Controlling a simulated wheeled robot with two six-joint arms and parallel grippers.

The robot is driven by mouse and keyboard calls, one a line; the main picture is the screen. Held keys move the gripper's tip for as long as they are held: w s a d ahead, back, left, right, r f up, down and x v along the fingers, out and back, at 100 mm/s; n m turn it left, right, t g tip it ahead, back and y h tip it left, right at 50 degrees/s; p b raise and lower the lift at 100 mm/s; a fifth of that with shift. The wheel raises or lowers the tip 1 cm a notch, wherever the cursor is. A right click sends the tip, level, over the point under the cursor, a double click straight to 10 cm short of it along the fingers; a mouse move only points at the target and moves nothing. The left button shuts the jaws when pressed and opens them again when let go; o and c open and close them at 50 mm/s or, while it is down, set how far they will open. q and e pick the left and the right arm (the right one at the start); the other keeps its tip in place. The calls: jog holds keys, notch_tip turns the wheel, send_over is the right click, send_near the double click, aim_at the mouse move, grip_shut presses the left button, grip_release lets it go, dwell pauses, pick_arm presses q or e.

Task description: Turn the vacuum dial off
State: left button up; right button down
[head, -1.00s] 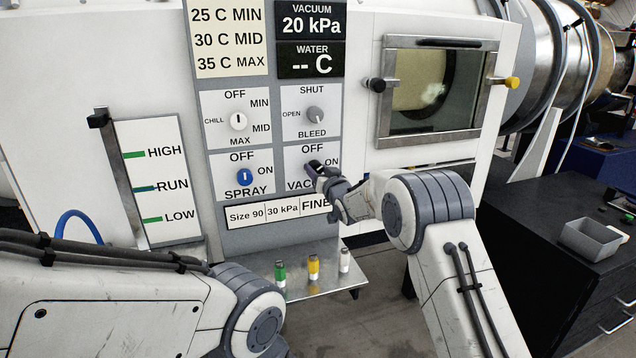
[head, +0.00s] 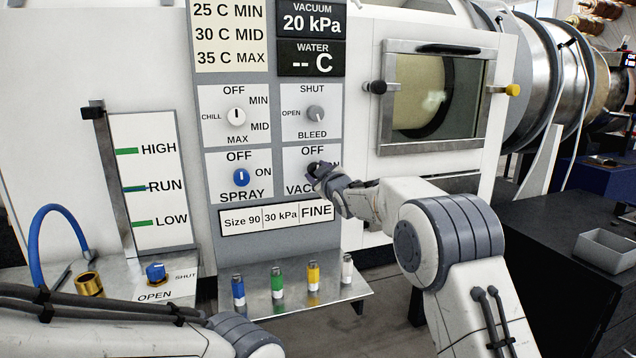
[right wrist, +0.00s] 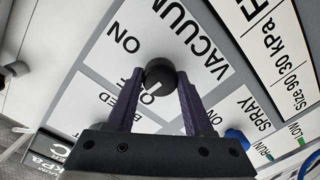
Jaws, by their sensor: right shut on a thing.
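The vacuum dial is a dark round knob (right wrist: 160,73) on its white plate (head: 293,159), labelled OFF, ON and VACUUM. My right gripper (head: 318,171) is at this dial, and its fingers hide most of it in the head view. In the right wrist view the two purple fingers (right wrist: 160,92) are shut on the knob's sides. A short pale mark shows on the knob near the partly covered OFF label; its exact setting is hard to tell. The vacuum display (head: 311,24) reads 20 kPa. My left gripper is out of view; only its arm shows at lower left.
The blue spray dial (head: 241,177) is left of the vacuum plate, the chill dial (head: 237,116) and grey bleed dial (head: 315,113) above. Several capped vials stand on a shelf (head: 262,310) below. A window (head: 437,95) is at right, and a grey bin (head: 604,249) on the black cabinet.

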jog(key=shift+n+b, duration=0.5)
jog(key=shift+n, duration=0.1)
jog(key=shift+c, duration=1.4)
grip_release()
jog(key=b+v, duration=0.2)
jog(key=v, duration=0.8)
jog(key=shift+s+b, duration=0.2)
jog(key=shift+b, duration=0.1)
